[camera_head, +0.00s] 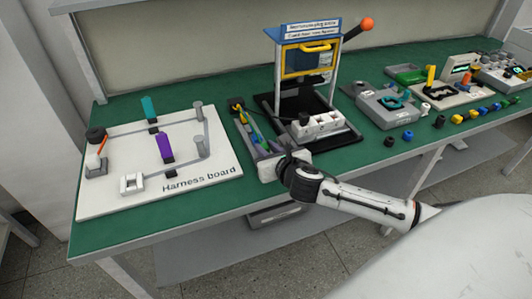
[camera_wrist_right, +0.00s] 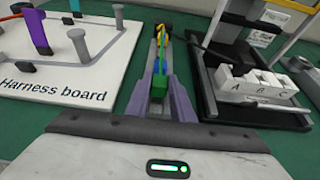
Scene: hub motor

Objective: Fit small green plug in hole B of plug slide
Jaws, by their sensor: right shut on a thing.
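My right gripper (camera_head: 264,158) is low over the front end of a narrow tray of coloured parts. In the right wrist view its fingers (camera_wrist_right: 159,98) are closed around a small green plug (camera_wrist_right: 159,84). Whether the plug is clear of the tray I cannot tell. The plug slide is the white block (camera_wrist_right: 255,88) lettered A, B and C in the wrist view, to the right of the gripper; it also shows in the head view (camera_head: 322,124). B is its middle position. The gripper is apart from it. My left gripper is not in view.
The narrow tray (camera_head: 238,106) holds yellow, blue and green parts. The harness board (camera_head: 215,178) lies left of it. The slide sits in a black tray (camera_head: 350,138) under a blue and yellow press frame (camera_head: 307,62). A grey box (camera_head: 385,108) and small coloured plugs stand farther right.

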